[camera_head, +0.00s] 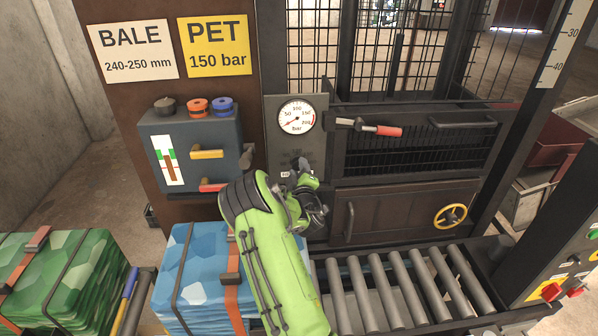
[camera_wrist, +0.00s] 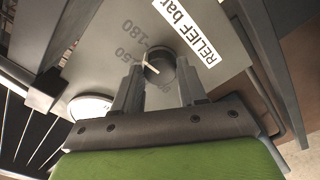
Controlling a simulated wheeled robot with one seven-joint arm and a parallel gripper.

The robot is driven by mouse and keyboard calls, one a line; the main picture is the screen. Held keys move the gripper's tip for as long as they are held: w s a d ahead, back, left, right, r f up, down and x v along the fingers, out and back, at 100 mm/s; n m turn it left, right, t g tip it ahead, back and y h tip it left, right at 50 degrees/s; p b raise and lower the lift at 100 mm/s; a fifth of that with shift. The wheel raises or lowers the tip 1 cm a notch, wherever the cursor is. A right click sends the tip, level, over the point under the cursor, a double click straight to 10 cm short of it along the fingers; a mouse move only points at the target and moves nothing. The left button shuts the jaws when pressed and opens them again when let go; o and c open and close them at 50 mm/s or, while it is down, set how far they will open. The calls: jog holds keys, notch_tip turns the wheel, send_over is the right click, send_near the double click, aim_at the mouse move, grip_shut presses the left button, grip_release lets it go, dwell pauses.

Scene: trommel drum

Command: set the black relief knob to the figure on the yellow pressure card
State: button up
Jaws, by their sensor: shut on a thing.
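The yellow pressure card (camera_head: 213,46) in the head view reads "PET 150 bar". The black relief knob (camera_wrist: 158,64) sits on a grey plate beside a white "RELIEF bar" label (camera_wrist: 188,28) in the wrist view. Its white pointer line points left, roughly toward a partly hidden figure ending in "50"; "180" is further up. I cannot tell the exact alignment. My gripper (camera_wrist: 160,82) is shut on the knob, one finger on each side. In the head view my gripper (camera_head: 302,172) is below the gauge and hides the knob.
A round pressure gauge (camera_head: 296,116) is above my gripper, its needle in the low part. A red-tipped lever (camera_head: 388,131) is to its right. A grey box (camera_head: 191,150) with coloured handles is at left. A blue bale (camera_head: 190,285) and rollers (camera_head: 405,285) lie below.

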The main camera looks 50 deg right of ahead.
jog(key=n, duration=0.6)
jog(key=shift+n, duration=0.3)
dwell(0.5)
jog(key=o, duration=1.1)
jog(key=shift+c, duration=0.2)
jog(key=b+v, duration=0.8)
jog(key=v, duration=0.7)
jog(key=shift+s+a, duration=0.2)
jog(key=shift+s, duration=0.1)
